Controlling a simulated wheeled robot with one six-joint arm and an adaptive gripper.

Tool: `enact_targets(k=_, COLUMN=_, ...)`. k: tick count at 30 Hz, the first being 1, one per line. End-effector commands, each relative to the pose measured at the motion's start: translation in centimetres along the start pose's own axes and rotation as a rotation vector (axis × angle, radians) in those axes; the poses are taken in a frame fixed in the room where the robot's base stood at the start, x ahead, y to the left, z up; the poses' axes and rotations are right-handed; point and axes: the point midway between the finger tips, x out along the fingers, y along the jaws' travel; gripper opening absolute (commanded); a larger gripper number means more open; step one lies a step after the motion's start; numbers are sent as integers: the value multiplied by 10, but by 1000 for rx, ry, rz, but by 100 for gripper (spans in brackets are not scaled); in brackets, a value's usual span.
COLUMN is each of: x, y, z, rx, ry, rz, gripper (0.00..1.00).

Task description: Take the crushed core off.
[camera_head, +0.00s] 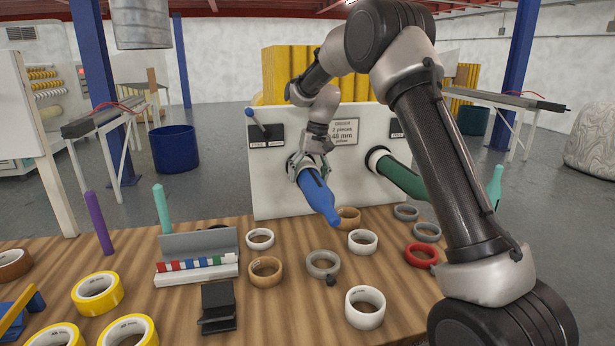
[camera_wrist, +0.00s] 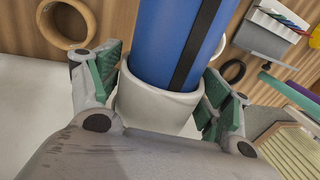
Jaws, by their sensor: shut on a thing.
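My gripper (camera_head: 308,163) is at the blue spindle (camera_head: 318,192) that sticks out of the white machine panel (camera_head: 275,190). In the wrist view, my gripper (camera_wrist: 162,85) has its green-padded fingers on both sides of a pale core (camera_wrist: 155,112), and they are shut on it. The core is around the blue spindle (camera_wrist: 172,45), which shows a dark lengthwise strip. The core's near rim looks uneven, but I cannot tell how crushed it is. In the head view the gripper mostly hides the core.
A green spindle (camera_head: 400,178) with a white ring at its base sticks out to the right, partly behind my arm. The wooden table (camera_head: 190,310) below holds several tape rolls, a grey tray (camera_head: 198,262) and upright pegs. A sign (camera_head: 344,132) on the panel reads 48 mm.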

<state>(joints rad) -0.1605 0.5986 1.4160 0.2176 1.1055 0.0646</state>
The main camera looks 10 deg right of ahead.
Motion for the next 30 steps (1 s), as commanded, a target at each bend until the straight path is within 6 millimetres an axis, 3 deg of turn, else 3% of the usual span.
enact_targets(k=30, x=-1, y=0, z=113, rx=-1, ry=1, rz=0, gripper=54)
